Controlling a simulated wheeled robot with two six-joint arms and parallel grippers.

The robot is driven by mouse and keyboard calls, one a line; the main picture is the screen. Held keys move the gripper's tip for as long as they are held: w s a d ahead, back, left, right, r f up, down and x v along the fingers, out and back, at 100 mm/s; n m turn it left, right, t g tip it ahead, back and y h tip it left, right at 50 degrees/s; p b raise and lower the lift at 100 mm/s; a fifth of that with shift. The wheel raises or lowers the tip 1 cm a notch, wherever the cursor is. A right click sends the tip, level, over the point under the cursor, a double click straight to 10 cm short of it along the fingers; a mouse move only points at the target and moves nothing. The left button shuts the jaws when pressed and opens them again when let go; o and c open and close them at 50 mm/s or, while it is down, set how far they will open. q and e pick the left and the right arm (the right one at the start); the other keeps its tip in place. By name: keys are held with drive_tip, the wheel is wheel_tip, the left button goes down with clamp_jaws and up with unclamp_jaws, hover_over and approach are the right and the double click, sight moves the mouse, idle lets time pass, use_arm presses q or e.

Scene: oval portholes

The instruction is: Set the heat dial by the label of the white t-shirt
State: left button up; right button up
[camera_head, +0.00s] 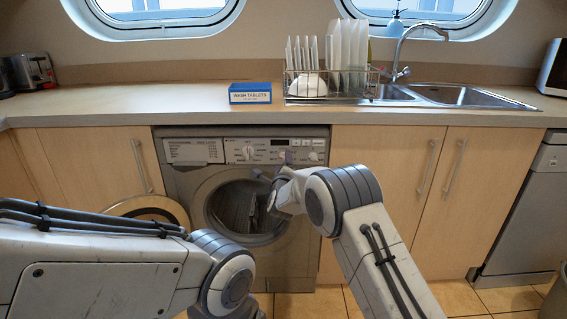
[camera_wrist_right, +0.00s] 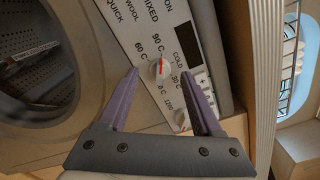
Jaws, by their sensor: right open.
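The heat dial (camera_wrist_right: 158,70) is a small white knob with a red mark, on the washing machine's panel. In the right wrist view its red mark points up the picture, toward the 90 C label; 60 C, COLD and 30 C are printed around it. My right gripper (camera_wrist_right: 159,74) is open, its purple fingers on either side of the dial; I cannot tell if they touch it. In the head view the right gripper (camera_head: 276,167) is in front of the panel. My left gripper is out of view.
The washing machine (camera_head: 178,175) stands under the counter (camera_head: 190,101), its round door (camera_head: 150,203) open at left, partly behind my left arm. Something indistinct lies in the drum. Another white knob (camera_wrist_right: 181,119) is close by. A blue wash tablets box (camera_head: 250,94) and dish rack stand above.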

drive_tip(key=shift+w, duration=0.75)
clamp_jaws()
drive_tip(key=shift+n, duration=0.3)
